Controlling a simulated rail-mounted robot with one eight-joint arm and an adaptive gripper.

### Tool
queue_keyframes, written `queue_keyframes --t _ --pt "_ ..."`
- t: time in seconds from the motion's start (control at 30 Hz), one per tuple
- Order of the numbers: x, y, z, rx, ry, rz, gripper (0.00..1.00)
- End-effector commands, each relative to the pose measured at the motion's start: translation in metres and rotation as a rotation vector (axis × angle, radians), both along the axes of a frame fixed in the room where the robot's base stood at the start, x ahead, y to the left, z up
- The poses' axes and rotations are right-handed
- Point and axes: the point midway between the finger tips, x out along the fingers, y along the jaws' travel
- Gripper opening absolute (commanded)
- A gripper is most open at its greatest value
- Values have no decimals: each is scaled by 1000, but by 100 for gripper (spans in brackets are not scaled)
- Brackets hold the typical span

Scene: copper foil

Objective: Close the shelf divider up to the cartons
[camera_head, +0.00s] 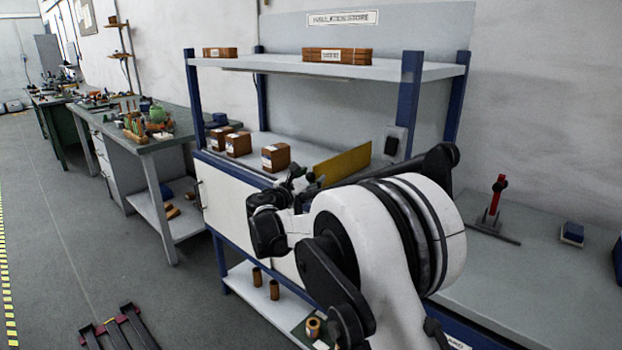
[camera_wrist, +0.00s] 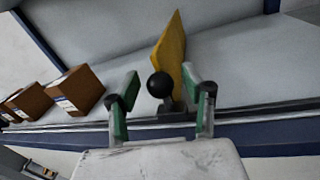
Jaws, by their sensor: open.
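The yellow shelf divider (camera_head: 345,164) stands upright on the middle shelf, to the right of the cartons with a gap between. In the wrist view the divider (camera_wrist: 172,48) carries a black ball knob (camera_wrist: 159,85) at its front end, above the rail (camera_wrist: 262,109) along the shelf edge. The nearest brown carton (camera_head: 275,157) and two others (camera_head: 238,144) (camera_head: 219,136) stand in a row; the nearest carton (camera_wrist: 75,90) is left of my fingers in the wrist view. My gripper (camera_wrist: 160,77) is open, its green-padded fingers on either side of the knob; contact cannot be told.
The upper shelf (camera_head: 390,69) holds stacked brown boxes (camera_head: 337,55) above the work area. A blue post (camera_head: 409,105) rises right of the divider. The shelf between the divider and nearest carton looks clear. A grey bench (camera_head: 540,285) lies to the right.

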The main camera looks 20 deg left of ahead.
Motion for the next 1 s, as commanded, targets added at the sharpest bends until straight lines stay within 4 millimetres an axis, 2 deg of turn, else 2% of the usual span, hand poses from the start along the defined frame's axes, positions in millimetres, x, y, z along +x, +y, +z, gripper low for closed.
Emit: queue_keyframes --t 0.3,0.63,1.0 --pt "3 -1 0 0 0 0 44" --pt "2 -1 0 0 0 0 1" --pt "3 0 0 0 0 0 0"
